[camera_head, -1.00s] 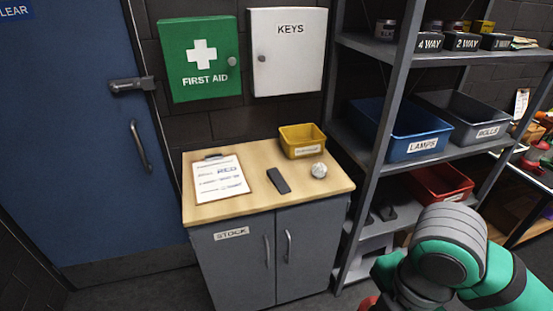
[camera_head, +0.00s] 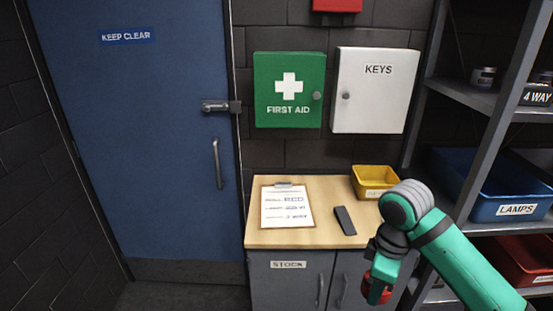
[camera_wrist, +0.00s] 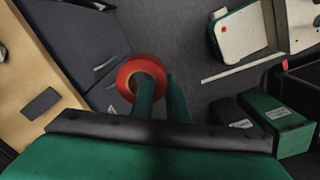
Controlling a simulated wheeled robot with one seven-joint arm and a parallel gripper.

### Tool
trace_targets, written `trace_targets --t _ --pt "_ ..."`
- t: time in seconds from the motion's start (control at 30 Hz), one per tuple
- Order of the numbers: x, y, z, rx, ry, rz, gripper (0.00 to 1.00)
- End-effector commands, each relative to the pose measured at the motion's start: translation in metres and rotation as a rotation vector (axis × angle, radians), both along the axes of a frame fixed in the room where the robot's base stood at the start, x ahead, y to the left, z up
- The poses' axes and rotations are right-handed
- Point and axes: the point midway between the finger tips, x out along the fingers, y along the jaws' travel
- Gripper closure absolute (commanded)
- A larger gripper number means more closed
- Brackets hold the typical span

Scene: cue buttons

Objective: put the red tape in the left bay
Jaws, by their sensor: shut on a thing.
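The red tape is a red roll (camera_wrist: 141,80) with a pale core, held at the tips of my gripper (camera_wrist: 158,97) in the wrist view. In the head view my gripper (camera_head: 378,284) hangs in front of the grey stock cabinet, low on the right. A bit of the red tape (camera_head: 380,291) shows at its end. The gripper is shut on the tape, in the air. No left bay can be made out in these views.
The stock cabinet's wooden top (camera_head: 330,236) carries a clipboard (camera_head: 287,207), a dark flat block (camera_head: 345,220) and a yellow bin (camera_head: 374,180). A shelf rack with a blue lamps bin (camera_head: 510,190) stands right. A blue door (camera_head: 150,170) is left.

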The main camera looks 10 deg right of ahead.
Motion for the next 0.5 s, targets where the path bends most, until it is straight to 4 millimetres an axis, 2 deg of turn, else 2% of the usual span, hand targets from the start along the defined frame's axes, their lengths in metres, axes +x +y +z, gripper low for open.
trace_targets --t 0.03,0.2,0.4,0.5 --pt "0.019 0.006 -0.008 0.005 0.003 -0.042 1.00" --pt "0.073 0.029 -0.042 0.005 0.005 -0.205 1.00" --pt "0.126 0.067 -0.096 0.006 0.008 -0.398 1.00" --pt "0.145 0.089 -0.127 0.006 0.009 -0.484 1.00"
